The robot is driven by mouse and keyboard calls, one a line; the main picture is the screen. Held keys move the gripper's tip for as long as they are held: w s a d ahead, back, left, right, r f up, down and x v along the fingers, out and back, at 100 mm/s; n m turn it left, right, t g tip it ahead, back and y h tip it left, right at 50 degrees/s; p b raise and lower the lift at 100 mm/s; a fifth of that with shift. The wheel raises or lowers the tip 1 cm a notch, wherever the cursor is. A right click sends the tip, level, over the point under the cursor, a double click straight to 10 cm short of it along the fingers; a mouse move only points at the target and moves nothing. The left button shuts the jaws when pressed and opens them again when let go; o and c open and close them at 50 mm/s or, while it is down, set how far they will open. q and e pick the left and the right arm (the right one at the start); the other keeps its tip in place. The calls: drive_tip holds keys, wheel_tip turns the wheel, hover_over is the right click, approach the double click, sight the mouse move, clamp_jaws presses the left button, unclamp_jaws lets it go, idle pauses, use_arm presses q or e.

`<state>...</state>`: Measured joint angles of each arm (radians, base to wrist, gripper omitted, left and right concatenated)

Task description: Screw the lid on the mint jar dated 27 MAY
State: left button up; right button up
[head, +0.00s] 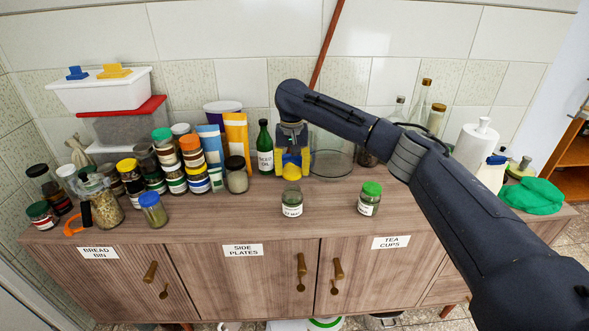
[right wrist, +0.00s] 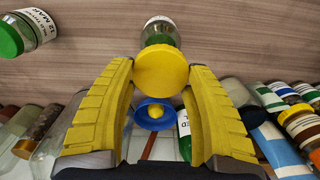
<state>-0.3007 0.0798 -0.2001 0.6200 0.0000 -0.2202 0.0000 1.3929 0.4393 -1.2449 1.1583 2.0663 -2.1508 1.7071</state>
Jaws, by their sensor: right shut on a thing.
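My right gripper (head: 292,177) points down just above a small glass jar (head: 292,205) with green contents and a white label. In the right wrist view, my right gripper (right wrist: 162,72) is shut on a round yellow lid (right wrist: 160,75). The lid covers the mouth of the jar (right wrist: 158,36); I cannot tell whether they touch. The jar's date is too small to read. A second jar (head: 369,200) with a green lid stands to the right; in the wrist view this jar's label (right wrist: 38,23) reads 12 MAR. My left gripper is not in view.
A green bottle (head: 265,150) and a black-lidded jar (head: 236,176) stand left of my right gripper. A glass dish (head: 332,163) is behind right. In the wrist view, a blue round thing with a yellow middle (right wrist: 155,113) shows between the fingers. The wooden counter's front (head: 250,215) is mostly clear.

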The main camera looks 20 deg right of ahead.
idle(0.3)
drive_tip(key=shift+f, duration=2.55)
drive_tip(key=shift+f, duration=0.85)
idle(1.1)
drive_tip(key=m, duration=0.4)
drive_tip(key=shift+d, duration=0.1)
drive_tip(key=shift+m, duration=0.3)
drive_tip(key=o, duration=1.4)
drive_tip(key=shift+c, duration=0.2)
